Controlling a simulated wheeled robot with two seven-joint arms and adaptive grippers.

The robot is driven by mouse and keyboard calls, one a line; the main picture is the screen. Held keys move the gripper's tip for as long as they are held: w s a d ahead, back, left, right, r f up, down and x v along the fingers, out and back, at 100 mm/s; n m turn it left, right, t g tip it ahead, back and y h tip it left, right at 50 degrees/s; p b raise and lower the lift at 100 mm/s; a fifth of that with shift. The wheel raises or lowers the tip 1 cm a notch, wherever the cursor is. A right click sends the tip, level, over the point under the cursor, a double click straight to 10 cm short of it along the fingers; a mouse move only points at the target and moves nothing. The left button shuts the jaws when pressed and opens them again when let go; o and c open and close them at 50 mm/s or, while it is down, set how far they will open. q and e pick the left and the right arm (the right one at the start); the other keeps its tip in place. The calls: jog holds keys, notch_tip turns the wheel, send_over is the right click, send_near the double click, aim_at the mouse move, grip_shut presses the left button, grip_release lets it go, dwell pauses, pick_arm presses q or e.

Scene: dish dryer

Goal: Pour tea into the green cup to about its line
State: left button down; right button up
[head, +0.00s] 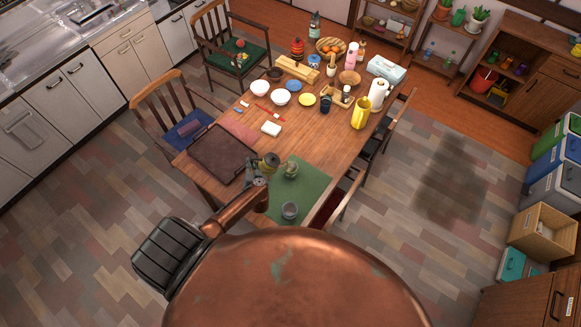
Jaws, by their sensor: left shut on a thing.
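My left gripper (258,181) reaches over the near part of the wooden table. It is shut on a small olive-brown teapot (269,160), held at the left edge of the green mat (310,186). A small greenish cup (291,170) stands on the mat just right of the pot. A greyish cup (290,210) stands nearer, at the mat's front part. The line on the cup and any tea are too small to make out. My right gripper is not in view.
A dark brown tray (222,153) lies left of the pot on the table (325,145). Bowls, plates, a yellow pitcher (361,113) and bottles crowd the far half. Chairs stand around the table. The right part of the mat is clear.

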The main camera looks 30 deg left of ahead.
aim_at(268, 164)
pick_arm(q)
jog(key=shift+w+d+r, duration=0.15)
jog(key=shift+r, duration=0.2)
jog(key=shift+w+d+r, duration=0.1)
jog(key=shift+r, duration=0.25)
dwell(1.1)
jog(key=shift+d, duration=0.1)
dwell(0.5)
jog(key=shift+w+d+r+m+y, duration=0.15)
jog(key=shift+w+m+y, duration=0.05)
jog(key=shift+m+y, duration=0.1)
dwell(1.0)
jog(key=shift+w+d+r, duration=0.1)
jog(key=shift+w+d, duration=0.05)
jog(key=shift+d, duration=0.1)
dwell(1.3)
jog(key=shift+w+d+r+m+b, duration=0.2)
jog(key=shift+d+m+b, duration=0.1)
jog(key=shift+b, duration=0.1)
dwell(1.7)
